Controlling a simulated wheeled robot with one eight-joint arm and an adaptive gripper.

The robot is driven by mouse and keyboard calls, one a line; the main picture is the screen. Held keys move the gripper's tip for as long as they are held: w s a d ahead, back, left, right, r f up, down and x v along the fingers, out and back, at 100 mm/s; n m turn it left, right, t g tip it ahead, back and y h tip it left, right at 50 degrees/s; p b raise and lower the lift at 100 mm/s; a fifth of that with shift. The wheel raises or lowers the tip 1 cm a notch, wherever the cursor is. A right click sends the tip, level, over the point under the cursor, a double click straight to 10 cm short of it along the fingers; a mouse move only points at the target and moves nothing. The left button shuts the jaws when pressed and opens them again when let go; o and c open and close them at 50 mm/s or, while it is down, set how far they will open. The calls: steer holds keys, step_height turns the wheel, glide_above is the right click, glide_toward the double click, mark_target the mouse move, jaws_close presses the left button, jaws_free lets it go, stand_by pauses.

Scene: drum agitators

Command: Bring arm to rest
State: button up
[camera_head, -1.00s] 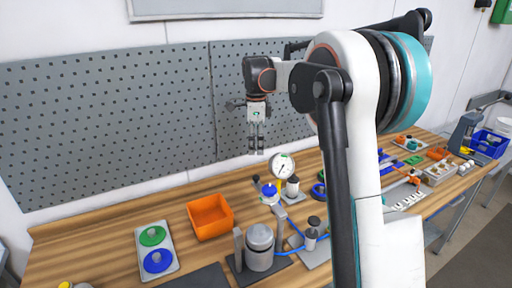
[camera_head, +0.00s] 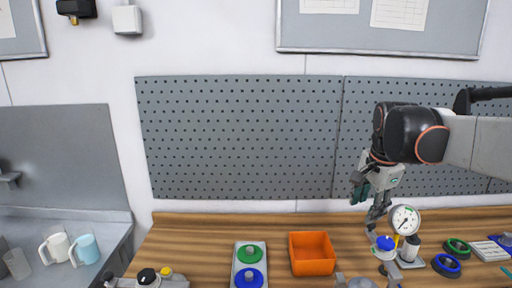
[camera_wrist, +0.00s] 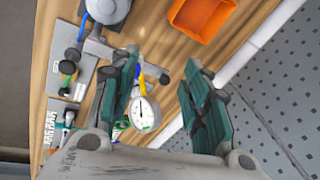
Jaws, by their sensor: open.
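My gripper (camera_head: 374,205) hangs at the right in the head view, pointing down above the wooden bench, near a round pressure gauge (camera_head: 404,220). In the wrist view its two green-padded fingers (camera_wrist: 163,100) stand apart with nothing held between them. The gauge (camera_wrist: 145,113) shows in the wrist view beyond and between the fingers. My arm reaches in from the right edge of the head view.
An orange bin (camera_head: 312,254) and a tray with green and blue round parts (camera_head: 249,265) stand on the bench (camera_head: 200,240). A pegboard (camera_head: 240,135) rises behind. Several fittings crowd the bench at right. Mugs (camera_head: 85,248) stand on the left counter.

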steer(key=s+a+f+n+t+b, duration=0.2)
steer(key=s+a+f+n, duration=0.2)
steer(key=s+f+n, duration=0.3)
steer(key=s+a+f+n+t+b, duration=0.2)
steer(key=s+f+n, duration=0.5)
steer(key=s, duration=0.7)
steer(key=a+b, duration=0.1)
steer(key=a, duration=0.1)
steer(key=shift+a+f+n+y, duration=0.15)
steer(key=shift+a+n+y, duration=0.15)
steer(key=shift+a, duration=0.05)
steer(key=shift+s, duration=0.1)
